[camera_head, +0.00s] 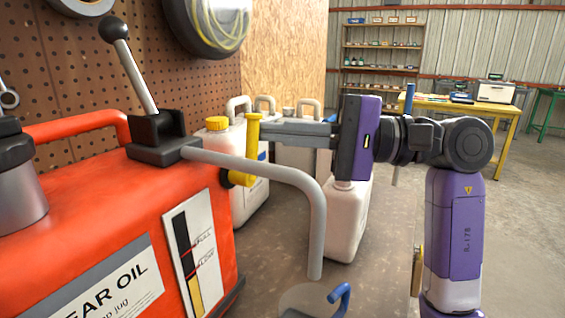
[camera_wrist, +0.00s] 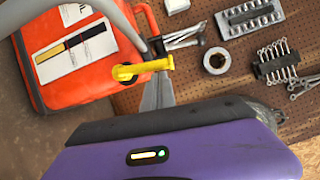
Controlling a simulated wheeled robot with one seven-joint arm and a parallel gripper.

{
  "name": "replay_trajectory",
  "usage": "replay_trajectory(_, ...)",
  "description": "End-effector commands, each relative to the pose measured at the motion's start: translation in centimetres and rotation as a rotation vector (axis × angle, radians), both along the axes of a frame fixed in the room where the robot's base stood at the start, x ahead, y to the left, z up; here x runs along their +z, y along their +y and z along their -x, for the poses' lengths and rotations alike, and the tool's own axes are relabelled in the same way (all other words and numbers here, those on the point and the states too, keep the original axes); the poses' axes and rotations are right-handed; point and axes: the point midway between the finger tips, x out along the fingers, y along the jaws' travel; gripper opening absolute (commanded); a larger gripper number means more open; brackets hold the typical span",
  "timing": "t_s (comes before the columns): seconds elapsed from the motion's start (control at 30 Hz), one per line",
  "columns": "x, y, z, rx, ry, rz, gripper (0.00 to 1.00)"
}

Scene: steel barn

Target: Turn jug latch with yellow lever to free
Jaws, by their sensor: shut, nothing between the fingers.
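The orange gear oil jug (camera_head: 120,225) stands at the left with a black pump head (camera_head: 160,130) and a grey spout. The yellow lever (camera_head: 253,140) sits on the jug's right side, with its bar standing upright from a yellow hub (camera_head: 238,178) in the head view. The lever (camera_wrist: 145,67) also shows against the orange jug (camera_wrist: 85,58) in the wrist view. My gripper (camera_head: 268,130) reaches in from the right, its fingers together and empty. Its tips (camera_wrist: 162,78) are close beside the lever; I cannot tell whether they touch it.
The grey spout (camera_head: 318,220) curves down in front of my gripper, above a clear container with a blue handle (camera_head: 341,300). White jugs (camera_head: 343,230) stand behind on the bench (camera_head: 380,260). In the wrist view, wrenches (camera_wrist: 278,60) and a tape roll (camera_wrist: 216,61) hang on the pegboard.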

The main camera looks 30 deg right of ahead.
Motion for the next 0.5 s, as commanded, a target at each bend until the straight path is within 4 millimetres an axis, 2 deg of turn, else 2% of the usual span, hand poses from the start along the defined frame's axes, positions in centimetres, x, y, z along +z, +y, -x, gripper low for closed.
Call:
replay_trajectory(0.2,0.2,0.53,0.4,-0.001,-0.07,0.095,0.0)
replay_trajectory(0.5,0.64,0.87,0.63,0.0,-0.109,0.149,0.0)
